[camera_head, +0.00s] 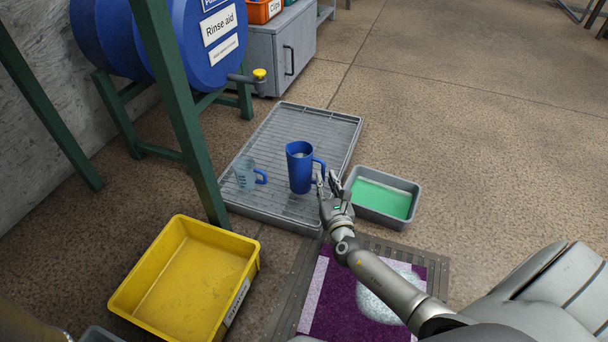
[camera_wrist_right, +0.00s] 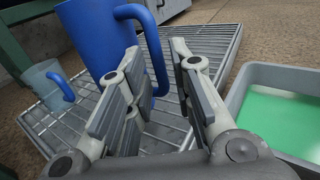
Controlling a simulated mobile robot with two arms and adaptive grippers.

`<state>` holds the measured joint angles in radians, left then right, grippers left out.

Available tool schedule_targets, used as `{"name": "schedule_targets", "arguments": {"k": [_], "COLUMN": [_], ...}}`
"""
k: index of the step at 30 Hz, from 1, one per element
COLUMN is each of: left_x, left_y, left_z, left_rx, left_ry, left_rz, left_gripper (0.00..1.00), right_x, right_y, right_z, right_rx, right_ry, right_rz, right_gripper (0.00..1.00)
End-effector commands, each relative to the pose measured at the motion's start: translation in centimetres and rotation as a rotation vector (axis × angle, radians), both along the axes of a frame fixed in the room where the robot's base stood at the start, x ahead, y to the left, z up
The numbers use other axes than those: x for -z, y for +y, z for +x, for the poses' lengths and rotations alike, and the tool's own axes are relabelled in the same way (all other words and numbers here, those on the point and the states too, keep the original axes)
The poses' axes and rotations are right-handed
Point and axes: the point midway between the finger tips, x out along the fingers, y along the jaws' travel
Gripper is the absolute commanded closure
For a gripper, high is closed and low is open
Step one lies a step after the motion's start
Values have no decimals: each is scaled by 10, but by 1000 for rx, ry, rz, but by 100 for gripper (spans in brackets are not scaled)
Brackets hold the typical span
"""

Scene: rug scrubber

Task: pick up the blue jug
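The blue jug (camera_head: 299,168) stands upright on the grey slatted drip tray (camera_head: 317,128), its handle towards the right. In the right wrist view the jug (camera_wrist_right: 92,36) is close, with its handle (camera_wrist_right: 157,50) just beyond my fingers. My right gripper (camera_head: 331,183) is beside the handle at the jug's right. In the right wrist view its fingers (camera_wrist_right: 160,85) are apart with nothing held between them; the handle shows behind the gap. I cannot tell whether a finger touches it. My left gripper is not in view.
A clear measuring jug (camera_head: 245,174) with a blue handle stands left of the blue jug. A grey tub of green liquid (camera_head: 381,197) is at right. A yellow crate (camera_head: 186,278) and a purple rug (camera_head: 345,305) are nearer. A blue drum (camera_head: 190,40) stands behind on green legs.

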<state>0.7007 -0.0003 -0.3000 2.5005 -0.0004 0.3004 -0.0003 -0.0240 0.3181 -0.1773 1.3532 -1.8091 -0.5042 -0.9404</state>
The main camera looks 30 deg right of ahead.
Motion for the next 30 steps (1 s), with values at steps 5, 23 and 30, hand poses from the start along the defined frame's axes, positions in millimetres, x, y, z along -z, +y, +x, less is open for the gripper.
{"name": "schedule_targets", "arguments": {"k": [5, 23, 30], "left_x": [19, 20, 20], "left_y": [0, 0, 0], "left_z": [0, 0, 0], "left_rx": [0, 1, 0], "left_ry": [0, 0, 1], "left_rz": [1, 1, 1], "left_gripper": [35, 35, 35], "right_x": [0, -2, -4], "right_y": [-7, -10, -10], "right_z": [27, 35, 36], "right_rx": [1, 0, 1], "right_ry": [-4, 0, -4], "right_rz": [2, 1, 1], "right_gripper": [78, 100, 100]}}
